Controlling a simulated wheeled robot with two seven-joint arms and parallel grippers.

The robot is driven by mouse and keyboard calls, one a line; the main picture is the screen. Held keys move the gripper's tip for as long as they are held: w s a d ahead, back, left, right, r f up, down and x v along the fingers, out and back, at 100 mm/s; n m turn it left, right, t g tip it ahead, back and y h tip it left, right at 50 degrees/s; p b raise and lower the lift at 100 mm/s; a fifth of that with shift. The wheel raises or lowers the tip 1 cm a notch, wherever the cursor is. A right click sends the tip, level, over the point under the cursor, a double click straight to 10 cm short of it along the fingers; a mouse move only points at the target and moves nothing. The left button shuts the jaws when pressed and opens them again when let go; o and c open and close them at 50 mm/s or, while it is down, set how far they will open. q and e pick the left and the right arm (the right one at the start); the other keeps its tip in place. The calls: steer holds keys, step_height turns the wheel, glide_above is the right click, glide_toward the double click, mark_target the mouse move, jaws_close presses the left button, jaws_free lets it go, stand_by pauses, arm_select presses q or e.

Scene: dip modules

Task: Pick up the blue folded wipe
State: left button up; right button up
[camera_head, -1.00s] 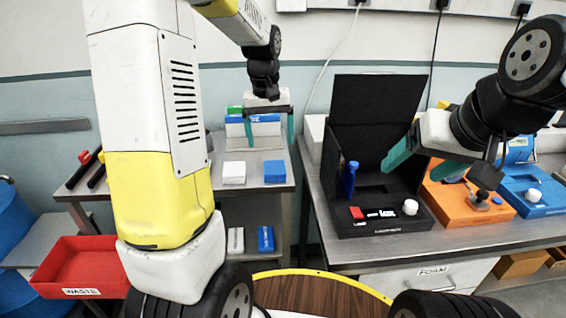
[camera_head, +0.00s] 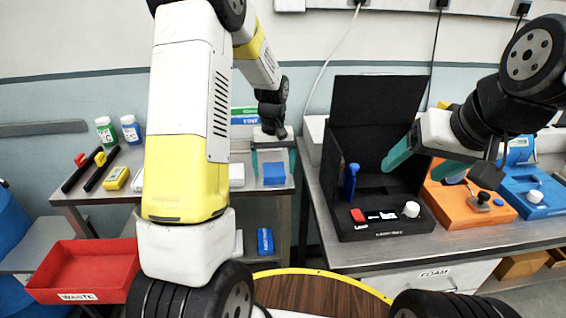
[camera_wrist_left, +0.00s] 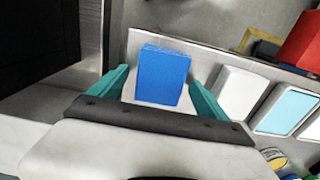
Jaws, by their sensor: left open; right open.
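The blue folded wipe (camera_head: 274,174) lies on the steel side table, near its right edge. In the left wrist view the wipe (camera_wrist_left: 163,76) sits between the two teal fingertips, with a gap on each side. My left gripper (camera_head: 273,160) is open and appears just above and behind the wipe in the head view; it also shows in the left wrist view (camera_wrist_left: 158,90). I cannot tell the exact height between them. My right gripper (camera_head: 410,150) is open and empty in front of the black open case.
A white folded wipe (camera_head: 237,174) lies left of the blue one, partly behind my arm. Another blue item (camera_head: 265,241) lies on the lower shelf. The black case (camera_head: 385,215) stands on the right bench. A red waste bin (camera_head: 85,270) is at lower left.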

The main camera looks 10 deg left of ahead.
mark_target(274, 170)
arm_select(q)
steer(key=c, duration=1.4)
steer(key=shift+r, duration=0.5)
steer(key=r, duration=0.2)
steer(key=shift+s+d+r, duration=0.15)
steer(key=shift+s+r, duration=0.15)
steer(key=shift+r, duration=0.05)
steer(key=s+d, duration=0.2)
steer(key=s, duration=0.2)
steer(key=s+d+r, duration=0.1)
steer(key=s+d, duration=0.1)
steer(key=s, duration=0.3)
steer(key=s+d, duration=0.2)
steer(key=s, duration=0.3)
steer(key=shift+s+r, duration=0.1)
steer(key=shift+r, duration=0.05)
